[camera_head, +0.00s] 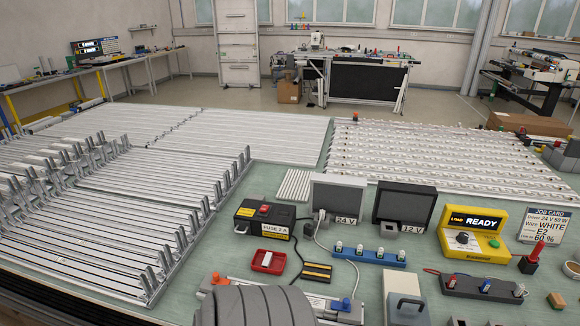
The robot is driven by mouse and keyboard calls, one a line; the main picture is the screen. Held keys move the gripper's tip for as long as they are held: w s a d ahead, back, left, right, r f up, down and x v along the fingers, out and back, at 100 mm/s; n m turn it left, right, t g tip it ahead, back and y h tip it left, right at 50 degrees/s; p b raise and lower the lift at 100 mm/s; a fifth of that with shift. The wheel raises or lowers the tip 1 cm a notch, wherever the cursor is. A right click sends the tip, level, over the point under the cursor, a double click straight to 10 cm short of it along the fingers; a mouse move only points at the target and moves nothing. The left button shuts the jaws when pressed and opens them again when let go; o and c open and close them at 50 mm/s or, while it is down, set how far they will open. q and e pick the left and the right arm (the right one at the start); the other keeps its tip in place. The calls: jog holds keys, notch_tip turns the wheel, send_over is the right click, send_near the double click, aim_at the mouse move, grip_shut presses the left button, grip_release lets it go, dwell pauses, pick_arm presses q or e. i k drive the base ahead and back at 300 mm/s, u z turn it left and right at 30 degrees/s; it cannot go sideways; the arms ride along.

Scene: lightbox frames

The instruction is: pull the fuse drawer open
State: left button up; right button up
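The black power unit (250,214) stands on the green bench, left of the two dark-faced boxes. It has a red rocker switch on top and a yellow "FUSE 2 A" label (275,229) on its front. The fuse drawer itself is too small to make out, so I cannot tell how far in or out it sits. A grey ribbed rounded part (257,305), possibly mine, fills the bottom edge in front of the unit. Neither gripper shows in the head view.
A red tray (268,262) and a black-yellow block (317,272) lie in front of the unit. Boxes marked 24 V (338,194) and 12 V (404,204) stand to its right, with a cable between. Aluminium profiles (90,240) cover the left.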

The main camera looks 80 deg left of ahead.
aim_at(242, 227)
jog(key=z, duration=0.1)
jog(key=k, duration=1)
jog(key=u, duration=1.6)
